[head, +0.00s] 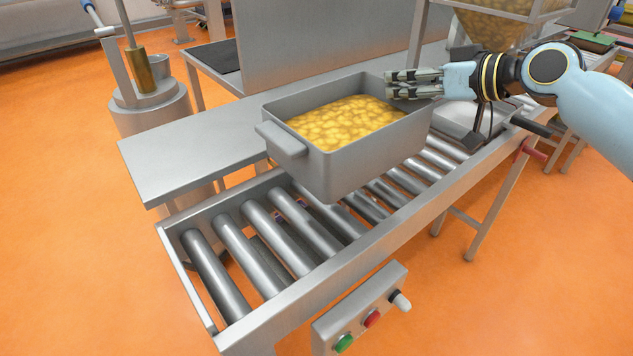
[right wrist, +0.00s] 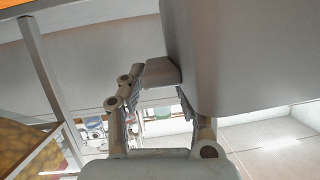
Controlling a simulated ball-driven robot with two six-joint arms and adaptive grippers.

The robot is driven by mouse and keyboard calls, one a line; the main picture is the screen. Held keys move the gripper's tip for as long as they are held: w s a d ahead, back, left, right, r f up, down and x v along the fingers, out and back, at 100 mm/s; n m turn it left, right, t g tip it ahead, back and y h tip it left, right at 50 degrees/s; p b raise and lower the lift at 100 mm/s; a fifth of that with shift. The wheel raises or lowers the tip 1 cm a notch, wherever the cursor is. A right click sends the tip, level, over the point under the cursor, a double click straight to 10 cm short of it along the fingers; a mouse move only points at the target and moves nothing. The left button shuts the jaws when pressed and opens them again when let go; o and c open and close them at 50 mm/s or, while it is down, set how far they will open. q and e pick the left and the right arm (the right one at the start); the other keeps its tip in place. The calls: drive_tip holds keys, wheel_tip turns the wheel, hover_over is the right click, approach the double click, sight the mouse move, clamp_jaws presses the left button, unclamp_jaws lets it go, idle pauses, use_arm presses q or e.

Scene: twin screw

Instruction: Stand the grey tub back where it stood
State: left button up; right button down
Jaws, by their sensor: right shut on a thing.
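The grey tub (head: 365,167) is full of yellow chunks (head: 345,122) and is over the roller conveyor (head: 270,225), upright or nearly so. I cannot tell whether its base touches the rollers. My right gripper (head: 402,87) is at the tub's far right end, shut on the tub's handle there. In the right wrist view the gripper (right wrist: 160,95) has its fingers on both sides of the handle (right wrist: 160,72), with the tub's wall (right wrist: 240,55) beside it. A second handle (head: 282,143) on the tub's near left end is free. My left gripper does not show.
A bare steel table (head: 190,150) lies behind the conveyor on the left. The near left rollers are clear. A control box (head: 362,315) with buttons is at the front. A hopper of yellow chunks (head: 490,25) stands at the back right.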

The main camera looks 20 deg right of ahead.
sight(395, 159)
drive_tip(key=s+a+f, duration=0.1)
drive_tip(key=a+f, duration=0.1)
drive_tip(key=a, duration=0.1)
drive_tip(key=s+a+f+p, duration=0.1)
drive_tip(key=a+f, duration=0.1)
drive_tip(key=a, duration=0.1)
drive_tip(key=a+f+p, duration=0.1)
drive_tip(key=a, duration=0.3)
drive_tip(key=shift+s+f, duration=0.4)
drive_tip(key=shift+a+f, duration=0.15)
drive_tip(key=shift+f, duration=2)
drive_tip(key=c, duration=1)
unclamp_jaws()
drive_tip(key=shift+o, duration=0.2)
drive_tip(key=shift+s, duration=0.1)
drive_tip(key=v, duration=1.2)
